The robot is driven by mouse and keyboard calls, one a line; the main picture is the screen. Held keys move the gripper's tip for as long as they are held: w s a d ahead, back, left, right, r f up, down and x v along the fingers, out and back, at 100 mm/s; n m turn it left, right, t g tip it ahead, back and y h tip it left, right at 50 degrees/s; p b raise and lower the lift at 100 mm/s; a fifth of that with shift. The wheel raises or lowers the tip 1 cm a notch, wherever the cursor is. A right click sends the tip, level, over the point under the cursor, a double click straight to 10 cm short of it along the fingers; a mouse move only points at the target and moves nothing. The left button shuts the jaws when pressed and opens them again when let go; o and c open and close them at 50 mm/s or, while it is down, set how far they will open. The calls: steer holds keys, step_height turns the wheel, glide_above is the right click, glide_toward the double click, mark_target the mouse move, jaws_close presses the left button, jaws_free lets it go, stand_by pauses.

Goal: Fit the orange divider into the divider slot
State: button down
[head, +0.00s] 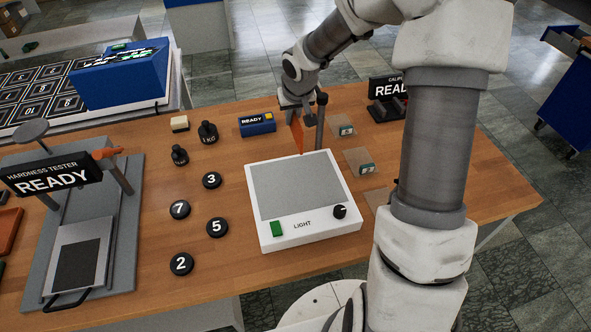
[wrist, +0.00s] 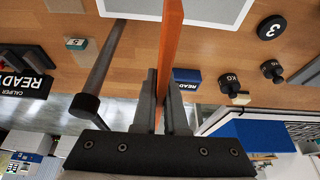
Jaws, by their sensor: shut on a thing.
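The orange divider (head: 297,134) is a thin upright plate. My gripper (head: 295,103) is shut on it and holds it behind the light box, just left of a grey post. In the wrist view the divider (wrist: 171,42) stands edge-on between the two fingers of my gripper (wrist: 162,95) and runs up to the top of the picture. I cannot pick out the divider slot for certain. A blue bin (head: 108,87) holding small green and dark items stands at the far left. Its inside is too small to show a slot clearly.
The grey post (head: 321,125) with a dark knob stands close to the divider's right. The white light box (head: 293,235) lies in front. Black weights (head: 208,134), a blue READY device (head: 257,124) and numbered discs (head: 212,180) are to the left. A hardness tester (head: 62,180) stands further left.

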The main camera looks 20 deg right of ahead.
steer(key=s+f, duration=0.1)
steer(key=s, duration=0.2)
steer(key=s+a+f+b, duration=0.1)
steer(key=s+f, duration=0.1)
steer(key=s, duration=0.1)
steer(key=s+f+b, duration=0.1)
steer(key=s+f, duration=0.1)
steer(key=shift+s+a+f, duration=0.2)
steer(key=shift+s+a, duration=0.05)
steer(key=shift+s, duration=0.15)
steer(key=shift+s+f+b, duration=0.1)
steer(key=shift+f+b, duration=0.1)
steer(key=shift+b, duration=0.1)
steer(key=shift+f+b, duration=1.05)
steer(key=shift+f, duration=0.75)
steer(key=shift+f, duration=0.1)
steer(key=c, duration=1)
jaws_free()
